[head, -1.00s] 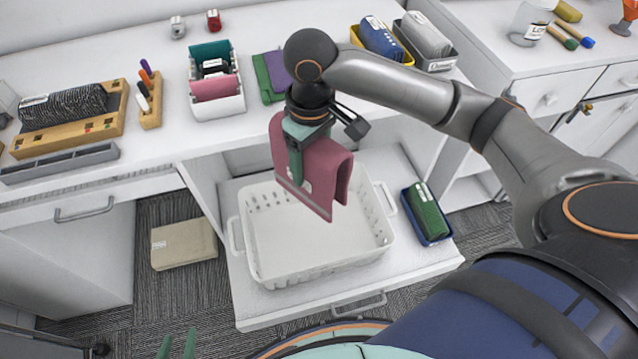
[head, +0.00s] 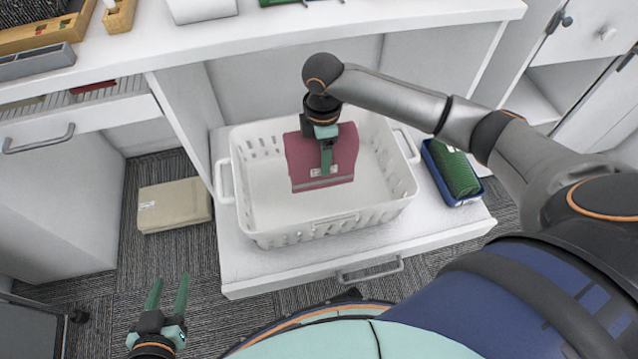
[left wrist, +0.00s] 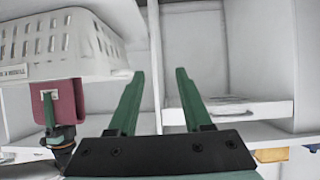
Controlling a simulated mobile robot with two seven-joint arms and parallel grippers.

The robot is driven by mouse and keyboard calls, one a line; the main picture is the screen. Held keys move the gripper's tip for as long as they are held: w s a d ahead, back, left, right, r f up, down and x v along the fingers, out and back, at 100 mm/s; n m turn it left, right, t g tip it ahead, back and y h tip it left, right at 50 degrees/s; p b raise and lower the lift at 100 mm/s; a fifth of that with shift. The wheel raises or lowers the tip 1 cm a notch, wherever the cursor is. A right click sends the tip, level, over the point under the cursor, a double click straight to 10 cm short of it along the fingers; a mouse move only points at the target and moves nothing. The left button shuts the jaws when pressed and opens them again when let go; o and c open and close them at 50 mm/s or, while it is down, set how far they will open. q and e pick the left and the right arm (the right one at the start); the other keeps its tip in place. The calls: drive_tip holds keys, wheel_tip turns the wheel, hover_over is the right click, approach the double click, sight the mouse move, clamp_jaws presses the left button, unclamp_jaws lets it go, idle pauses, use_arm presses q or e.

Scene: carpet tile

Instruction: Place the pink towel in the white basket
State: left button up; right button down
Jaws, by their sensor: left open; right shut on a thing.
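The pink towel (head: 340,158) hangs folded from my right gripper (head: 326,168), which is shut on it. In the head view it appears over the inside of the white basket (head: 275,236), towards its back. The left wrist view looks upside down; there the towel (left wrist: 66,102) shows beyond the rim of the basket (left wrist: 62,45), so at least part of it is above the rim. I cannot tell whether its lower edge touches the basket floor. My left gripper (head: 168,292) is open and empty, low at the front left, away from the basket.
The basket stands on a pulled-out white drawer (head: 250,277) under the counter (head: 330,28). A blue tray (head: 466,200) with a green folded cloth (head: 455,170) sits right of it. A beige folded cloth (head: 175,204) lies on the carpet at left.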

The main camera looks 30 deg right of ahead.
use_arm(q)
drive_tip(key=w+r+m+t+h+b, duration=0.1)
drive_tip(key=r+t, duration=0.3)
drive_tip(key=r, duration=0.6)
drive_tip(key=w+r+m+t+h+b, duration=0.2)
drive_tip(key=r+t+h, duration=0.1)
drive_tip(key=r, duration=0.6)
drive_tip(key=shift+w+d+r+t, duration=0.25)
drive_tip(key=shift+d+r+t, duration=0.15)
drive_tip(key=shift+t, duration=0.3)
use_arm(e)
wheel_tip(320, 180, down, 10)
drive_tip(key=shift+f, duration=0.15)
drive_tip(key=shift+c, duration=0.2)
unclamp_jaws()
use_arm(q)
drive_tip(key=shift+f, duration=0.1)
